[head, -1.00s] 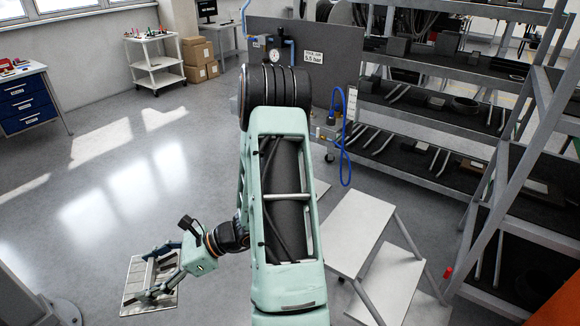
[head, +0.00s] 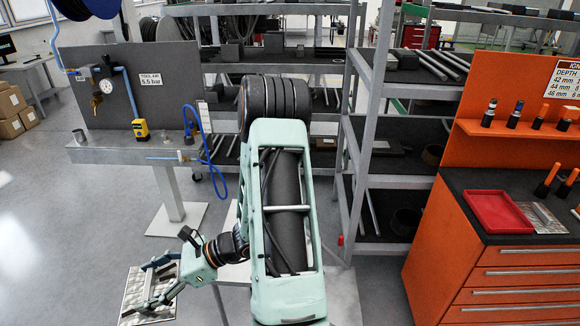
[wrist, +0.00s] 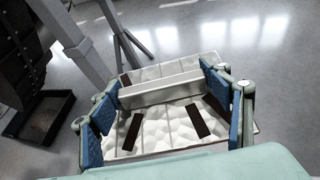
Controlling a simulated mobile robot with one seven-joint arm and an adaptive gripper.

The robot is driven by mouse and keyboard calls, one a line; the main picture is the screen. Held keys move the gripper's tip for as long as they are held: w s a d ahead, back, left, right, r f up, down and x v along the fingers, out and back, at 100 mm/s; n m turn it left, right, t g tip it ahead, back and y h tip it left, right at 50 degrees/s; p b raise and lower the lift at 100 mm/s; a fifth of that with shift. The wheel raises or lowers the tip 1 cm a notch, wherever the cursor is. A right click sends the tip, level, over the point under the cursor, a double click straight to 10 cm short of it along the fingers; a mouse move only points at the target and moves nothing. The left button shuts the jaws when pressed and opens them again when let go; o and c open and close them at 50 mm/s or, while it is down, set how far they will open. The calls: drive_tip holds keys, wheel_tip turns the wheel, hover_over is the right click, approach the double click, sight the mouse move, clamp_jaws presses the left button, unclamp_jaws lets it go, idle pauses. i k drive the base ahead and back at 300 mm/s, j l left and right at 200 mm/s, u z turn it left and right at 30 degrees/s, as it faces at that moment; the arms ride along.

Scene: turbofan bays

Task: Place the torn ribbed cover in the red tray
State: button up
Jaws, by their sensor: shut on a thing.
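The ribbed cover (head: 135,290) is a pale metal panel with ribs, at the lower left of the head view. The red tray (head: 497,212) lies empty on the dark top of the orange cabinet at the right, well apart from my gripper.
A patterned metal plate (head: 541,217) lies right beside the tray. The orange cabinet (head: 500,290) has tool holders on its back panel. Grey shelving (head: 362,160) stands left of it. A bench with a gauge and blue hose (head: 150,150) is at the left. Open floor lies left.

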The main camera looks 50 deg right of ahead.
sight(495, 213)
drive_tip(key=z, duration=1.05)
drive_tip(key=l+z, duration=0.25)
drive_tip(key=l, duration=0.3)
drive_tip(key=i+l, duration=0.1)
drive_tip(key=l, duration=1)
drive_tip(key=i+l, duration=0.1)
drive_tip(key=l, duration=1.05)
